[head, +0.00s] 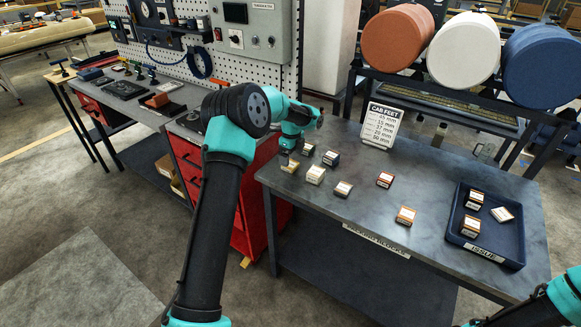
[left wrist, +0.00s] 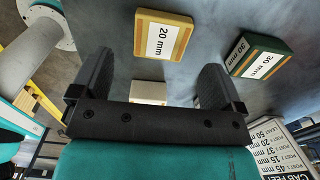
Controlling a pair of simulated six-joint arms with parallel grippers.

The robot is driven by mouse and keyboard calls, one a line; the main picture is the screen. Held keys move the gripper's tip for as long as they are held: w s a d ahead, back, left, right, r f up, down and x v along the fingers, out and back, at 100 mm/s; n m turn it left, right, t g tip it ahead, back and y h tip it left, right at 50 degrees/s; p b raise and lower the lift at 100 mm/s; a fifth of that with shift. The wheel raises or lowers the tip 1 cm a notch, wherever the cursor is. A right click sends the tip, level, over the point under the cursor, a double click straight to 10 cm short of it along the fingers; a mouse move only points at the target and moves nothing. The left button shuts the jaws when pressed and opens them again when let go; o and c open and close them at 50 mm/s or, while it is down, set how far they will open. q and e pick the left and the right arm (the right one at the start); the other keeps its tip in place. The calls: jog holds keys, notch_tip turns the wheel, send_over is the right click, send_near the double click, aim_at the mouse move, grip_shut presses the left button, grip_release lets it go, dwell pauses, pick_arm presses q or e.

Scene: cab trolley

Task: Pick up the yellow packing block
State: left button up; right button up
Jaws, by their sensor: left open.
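The yellow packing block (left wrist: 163,35), with a white label reading 20 mm, lies on the grey table in the left wrist view, just beyond my fingertips and roughly in line with the gap between them. In the head view it appears to be the block (head: 290,166) near the table's left end, just below my left gripper (head: 290,150). The left gripper also shows in the left wrist view (left wrist: 158,65), its two dark fingers spread with nothing held. My right gripper is outside the views; only part of that arm shows at the lower right.
A green 30 mm block (left wrist: 258,55) lies beside the yellow one. A pale block (left wrist: 148,92) is partly hidden behind the gripper. A sign (head: 381,124) stands behind; a blue tray (head: 510,250) holds several blocks.

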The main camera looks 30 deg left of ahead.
aim_at(291, 164)
pick_arm(q)
notch_tip(291, 164, down, 4)
jog(key=shift+f, duration=0.2)
dwell(0.4)
jog(key=c, duration=1)
jog(key=shift+r, duration=0.1)
jog(key=shift+r, duration=1.75)
jog(key=s+d, duration=0.2)
jog(key=s, duration=0.2)
jog(key=s+d+r, duration=0.1)
jog(key=s+d, duration=0.2)
jog(key=s, duration=0.2)
jog(key=s+d, duration=0.3)
jog(key=s, duration=0.1)
jog(key=shift+s+d+r, duration=0.1)
jog(key=shift+s+r, duration=0.1)
jog(key=shift+s, duration=0.15)
